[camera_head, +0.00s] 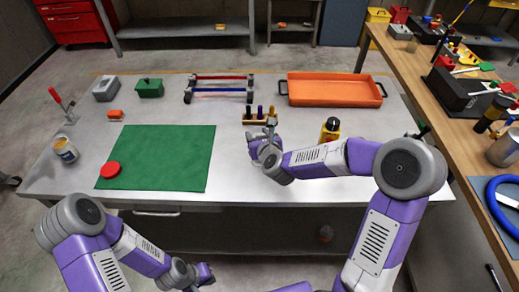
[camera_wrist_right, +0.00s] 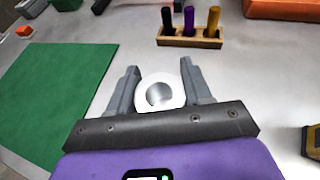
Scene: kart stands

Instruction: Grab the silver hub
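The silver hub (camera_wrist_right: 160,92) is a round, pale metal piece with a darker recessed centre. In the right wrist view it sits between the two fingers of my right gripper (camera_wrist_right: 160,78) and spans nearly the whole gap. Whether the fingers press on it, or only flank it, I cannot tell. In the head view my right gripper (camera_head: 266,138) is low over the middle of the grey table, and the hub is mostly hidden by it. My left gripper (camera_head: 203,273) is off the table's front edge, away from the hub; its finger opening is not clear.
A wooden peg holder (camera_wrist_right: 190,38) with three coloured pegs stands just beyond the right gripper. A yellow-black bottle (camera_head: 330,130) stands to its right, near the right forearm. A green mat (camera_head: 160,155) with a red disc (camera_head: 110,169) lies left. An orange tray (camera_head: 330,90) is behind.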

